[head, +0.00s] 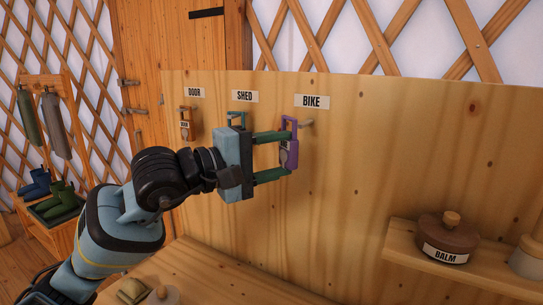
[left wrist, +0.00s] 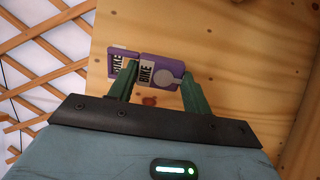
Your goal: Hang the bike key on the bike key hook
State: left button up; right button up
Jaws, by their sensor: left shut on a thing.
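The bike key (head: 290,153) is a purple tag with an open loop at its top. My left gripper (head: 288,155) is shut on its body with green fingers, holding it upright close to the board. The bike hook (head: 307,123) is a pale peg under the BIKE label (head: 312,102). The loop is at the peg's height, at its left end; I cannot tell whether the peg is through it. In the left wrist view the key (left wrist: 163,72) shows a BIKE label between the fingers, and another BIKE label shows within its loop. My right gripper is not in view.
On the wooden board (head: 380,145), an orange key (head: 186,126) hangs under DOOR and a teal key (head: 238,118) under SHED, near my gripper. A shelf (head: 440,264) with a balm jar (head: 447,236) juts out at lower right. The board between is clear.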

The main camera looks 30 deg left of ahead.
pick_arm(q)
jog(key=shift+w, duration=0.9)
jog(key=shift+w+a+f, duration=0.1)
jog(key=shift+w, duration=0.75)
jog(key=w, duration=0.1)
jog(key=w+f, duration=0.1)
jog(key=shift+w+f, duration=0.1)
jog(key=shift+w, duration=0.2)
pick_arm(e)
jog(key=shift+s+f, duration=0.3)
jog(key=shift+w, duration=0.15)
pick_arm(q)
jog(key=o, duration=1)
jog(key=shift+a, duration=0.1)
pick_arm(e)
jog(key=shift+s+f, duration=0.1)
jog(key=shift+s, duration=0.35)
